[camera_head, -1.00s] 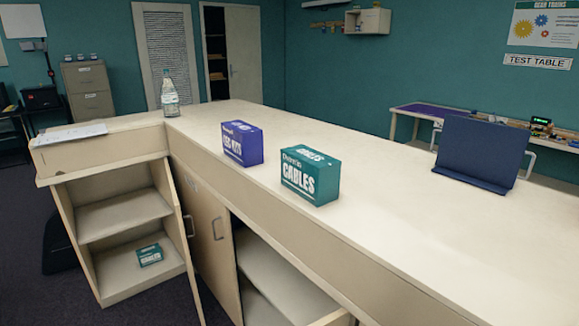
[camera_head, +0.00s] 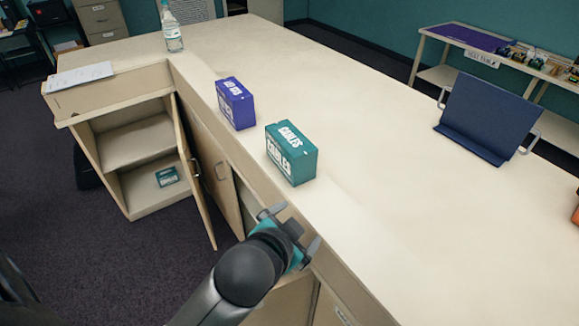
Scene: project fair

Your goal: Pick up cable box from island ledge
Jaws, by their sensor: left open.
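The teal cable box (camera_head: 292,154), printed CABLES, stands upright on the island ledge (camera_head: 390,215) near its front edge. My left gripper (camera_head: 291,226) is open and empty at the ledge's front edge, below the box in the picture and apart from it. My left arm comes in from the bottom. A second, smaller teal box (camera_head: 167,177) lies inside the open cabinet at the left. My right gripper is not in view.
A purple box (camera_head: 236,104) stands just left of the cable box. A water bottle (camera_head: 172,31) and a paper sheet (camera_head: 80,76) are farther left. A dark blue stand (camera_head: 487,118) is at the right. An open cabinet door (camera_head: 193,172) juts out at the front.

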